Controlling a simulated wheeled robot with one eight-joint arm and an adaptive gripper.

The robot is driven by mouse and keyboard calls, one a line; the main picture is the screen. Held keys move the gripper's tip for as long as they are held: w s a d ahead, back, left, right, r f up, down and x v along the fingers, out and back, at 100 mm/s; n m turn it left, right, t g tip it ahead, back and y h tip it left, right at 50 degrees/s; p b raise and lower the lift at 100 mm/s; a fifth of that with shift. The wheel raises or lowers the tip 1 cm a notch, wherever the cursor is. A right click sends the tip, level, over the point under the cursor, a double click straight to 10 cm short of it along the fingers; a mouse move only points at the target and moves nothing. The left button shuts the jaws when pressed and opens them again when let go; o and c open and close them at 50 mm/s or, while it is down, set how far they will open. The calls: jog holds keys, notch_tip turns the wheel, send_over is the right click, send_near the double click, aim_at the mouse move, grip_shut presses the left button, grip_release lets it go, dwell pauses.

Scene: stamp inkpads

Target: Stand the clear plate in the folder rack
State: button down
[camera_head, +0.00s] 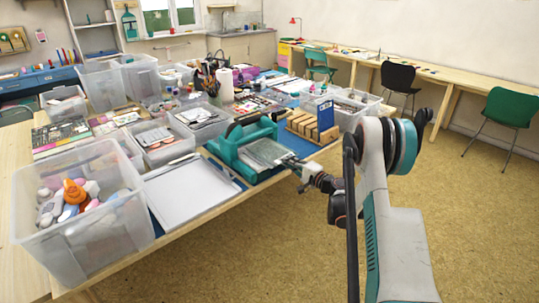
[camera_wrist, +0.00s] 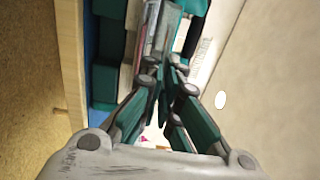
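A teal press-like machine (camera_head: 232,150) stands near the table's front edge. A clear, greyish plate (camera_head: 268,152) lies flat on its bed, its layers hard to tell apart; what looks like its edge shows in the wrist view (camera_wrist: 152,38). A wooden slotted rack (camera_head: 312,127) stands just right of and behind the machine, with a blue upright piece at its back. My gripper (camera_head: 303,170) is at the plate's right-hand end. In the wrist view its fingers (camera_wrist: 165,72) are close together at the plate's edge. Whether the thin plate is between them is unclear.
A white board (camera_head: 190,192) lies left of the machine. A clear bin with bottles (camera_head: 85,225) stands at the front left corner. Another clear bin (camera_head: 352,112) stands behind the rack. Several trays crowd the table's back.

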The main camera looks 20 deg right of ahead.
jog(key=shift+r, duration=0.1)
jog(key=s+d+r, duration=0.3)
jog(key=s, duration=0.6)
jog(key=s+d+r, duration=0.3)
jog(key=s, duration=0.6)
jog(key=shift+s+d+r+b, duration=0.3)
jog(key=shift+s+d+r, duration=0.1)
jog(key=shift+r, duration=0.1)
